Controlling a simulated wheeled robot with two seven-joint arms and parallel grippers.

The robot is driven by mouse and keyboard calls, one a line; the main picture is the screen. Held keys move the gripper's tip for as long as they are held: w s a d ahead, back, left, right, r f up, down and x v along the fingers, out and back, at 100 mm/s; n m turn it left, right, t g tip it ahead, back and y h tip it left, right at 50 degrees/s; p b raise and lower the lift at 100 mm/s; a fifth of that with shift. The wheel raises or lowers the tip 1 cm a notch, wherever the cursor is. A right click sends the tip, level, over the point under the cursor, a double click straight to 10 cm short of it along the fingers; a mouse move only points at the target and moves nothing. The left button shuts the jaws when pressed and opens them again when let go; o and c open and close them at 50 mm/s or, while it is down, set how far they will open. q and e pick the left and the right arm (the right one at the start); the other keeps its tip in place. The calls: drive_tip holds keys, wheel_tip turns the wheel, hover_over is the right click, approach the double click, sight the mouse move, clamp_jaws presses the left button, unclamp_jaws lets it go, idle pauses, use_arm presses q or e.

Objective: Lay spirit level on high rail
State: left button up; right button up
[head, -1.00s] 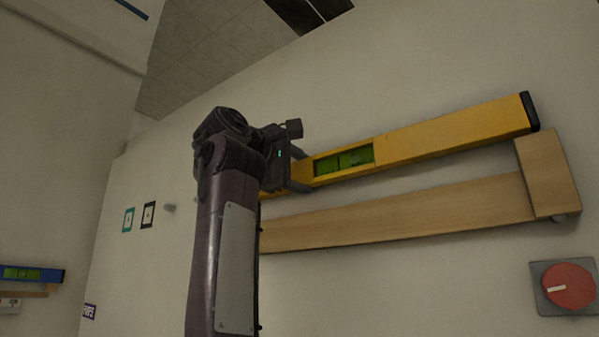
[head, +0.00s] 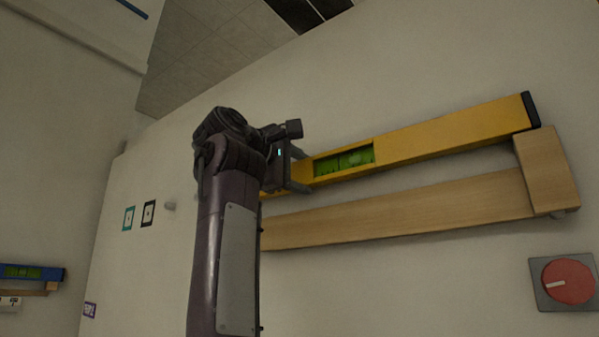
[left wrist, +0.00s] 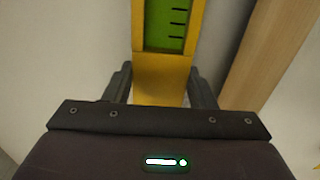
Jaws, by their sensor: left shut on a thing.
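The yellow spirit level (head: 445,136) has a green vial window and a black end cap. It slants up to the right in the head view, and its right end is close to the raised end block of the wooden rail (head: 400,210). Whether they touch I cannot tell. My left gripper (head: 302,174) is shut on the spirit level, left of its vial. In the left wrist view the level (left wrist: 160,75) runs between the two fingers, with the rail (left wrist: 272,50) to its right. The level's left end is hidden behind my left arm. My right gripper is not in view.
A red rotary knob on a grey plate (head: 565,283) is on the wall below the rail's right end. A blue level (head: 32,272) is at the far left. Two small framed markers (head: 148,213) are on the wall left of my arm. The wall above the yellow level is clear.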

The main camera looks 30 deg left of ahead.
use_arm(q)
drive_tip(key=shift+f, duration=0.25)
idle(0.3)
drive_tip(key=o, duration=1.1)
drive_tip(key=shift+s, duration=0.15)
drive_tip(key=shift+c, duration=0.2)
drive_tip(key=shift+f+b, duration=0.1)
drive_tip(key=shift+b, duration=0.2)
drive_tip(key=shift+s, duration=0.2)
drive_tip(key=s+b, duration=0.3)
drive_tip(key=s, duration=0.4)
drive_tip(key=shift+s+a+b, duration=0.2)
drive_tip(key=shift+a+b, duration=0.1)
drive_tip(key=shift+b, duration=0.05)
drive_tip(key=shift+w, duration=0.15)
